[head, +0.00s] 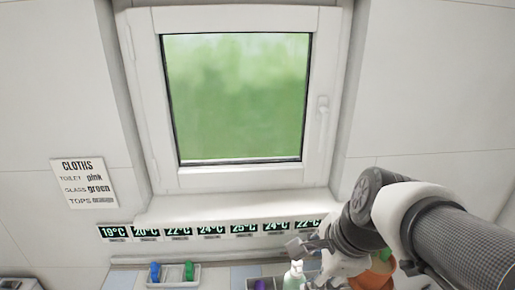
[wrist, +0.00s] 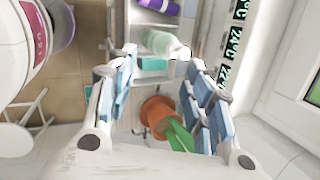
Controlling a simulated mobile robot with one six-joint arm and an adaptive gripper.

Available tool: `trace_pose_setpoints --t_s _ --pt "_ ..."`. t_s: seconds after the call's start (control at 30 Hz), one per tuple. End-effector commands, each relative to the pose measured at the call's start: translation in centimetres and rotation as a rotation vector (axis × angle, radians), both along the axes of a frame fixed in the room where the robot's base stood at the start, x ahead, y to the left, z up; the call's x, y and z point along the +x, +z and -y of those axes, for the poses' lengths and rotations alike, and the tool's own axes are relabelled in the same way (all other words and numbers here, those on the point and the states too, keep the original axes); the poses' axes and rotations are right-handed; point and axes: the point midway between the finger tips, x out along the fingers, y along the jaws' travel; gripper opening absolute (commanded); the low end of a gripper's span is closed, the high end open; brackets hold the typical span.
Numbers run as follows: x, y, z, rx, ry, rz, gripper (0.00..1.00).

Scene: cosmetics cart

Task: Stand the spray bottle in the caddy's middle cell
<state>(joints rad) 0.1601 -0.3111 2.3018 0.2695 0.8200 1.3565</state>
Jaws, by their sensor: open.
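The pale green and white spray bottle (head: 293,277) stands at the bottom of the head view. In the wrist view the spray bottle (wrist: 160,42) shows beyond my fingertips, apart from them. It appears to be in the middle cell of the grey caddy (wrist: 152,74), between a purple item (wrist: 160,6) and an empty end cell. The caddy (head: 249,283) is cut off by the lower edge of the head view. My gripper (wrist: 165,68) is open and empty. In the head view my gripper (head: 312,246) is above and right of the bottle, partly hiding that area.
An orange pot with a green top (wrist: 158,112) is near my fingers in the wrist view. A white tray (head: 173,283) holds blue and green items. Temperature displays (head: 210,230) line the wall below the window.

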Motion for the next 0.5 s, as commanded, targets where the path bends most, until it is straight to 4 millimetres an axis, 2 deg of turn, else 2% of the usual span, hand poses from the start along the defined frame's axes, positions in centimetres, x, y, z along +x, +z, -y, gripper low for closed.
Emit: trace_pose_setpoints --t_s 0.1,0.3,0.4,0.5 --pt "-3.6 0.6 -0.7 -0.201 0.415 0.064 0.47" --pt "-8.7 0.5 -0.8 -0.519 1.064 0.127 0.47" --pt "-10.3 0.3 -0.6 -0.632 1.293 0.137 0.47" --pt "-11.3 0.0 -0.4 -0.704 1.44 0.141 0.47"
